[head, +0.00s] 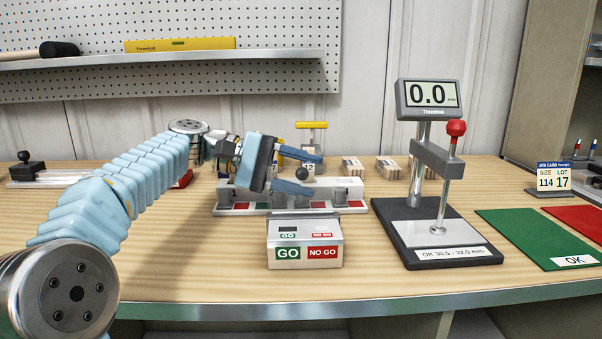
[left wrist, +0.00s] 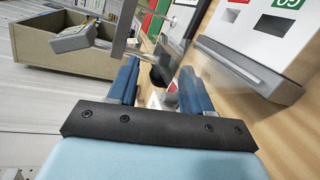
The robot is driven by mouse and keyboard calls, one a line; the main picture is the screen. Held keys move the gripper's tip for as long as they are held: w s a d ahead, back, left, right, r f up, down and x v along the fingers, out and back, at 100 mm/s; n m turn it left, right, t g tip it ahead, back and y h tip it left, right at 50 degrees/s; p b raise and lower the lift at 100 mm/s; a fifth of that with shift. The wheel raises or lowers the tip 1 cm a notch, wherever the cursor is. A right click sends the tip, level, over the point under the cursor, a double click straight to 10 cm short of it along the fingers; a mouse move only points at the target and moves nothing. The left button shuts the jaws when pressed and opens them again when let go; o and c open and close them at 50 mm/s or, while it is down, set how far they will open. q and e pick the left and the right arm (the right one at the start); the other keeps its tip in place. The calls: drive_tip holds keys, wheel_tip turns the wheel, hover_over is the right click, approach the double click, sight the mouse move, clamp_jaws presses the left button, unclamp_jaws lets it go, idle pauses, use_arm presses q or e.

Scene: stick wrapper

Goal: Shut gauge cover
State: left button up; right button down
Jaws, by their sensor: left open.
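My left gripper (head: 318,174) is open above a long grey-white fixture (head: 230,208) with red and green patches along its front. A round black knob (head: 302,173) shows between its blue fingers. The left wrist view also shows a dark round part (left wrist: 157,76) between the open fingers (left wrist: 160,68); contact cannot be told. I cannot clearly make out a gauge cover, as the gripper hides part of the fixture. A grey GO / NO GO box (head: 305,257) stands in front of it. My right gripper is not in view.
A gauge stand (head: 390,250) with a 0.0 display (head: 433,95) and red-knobbed lever (head: 456,128) stands to the right. Beyond it lie a green mat (head: 530,238) and a red mat (head: 588,216). Small wooden blocks (head: 353,168) sit behind. The front left bench (head: 190,260) is clear.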

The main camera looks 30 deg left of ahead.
use_arm(q)
clamp_jaws()
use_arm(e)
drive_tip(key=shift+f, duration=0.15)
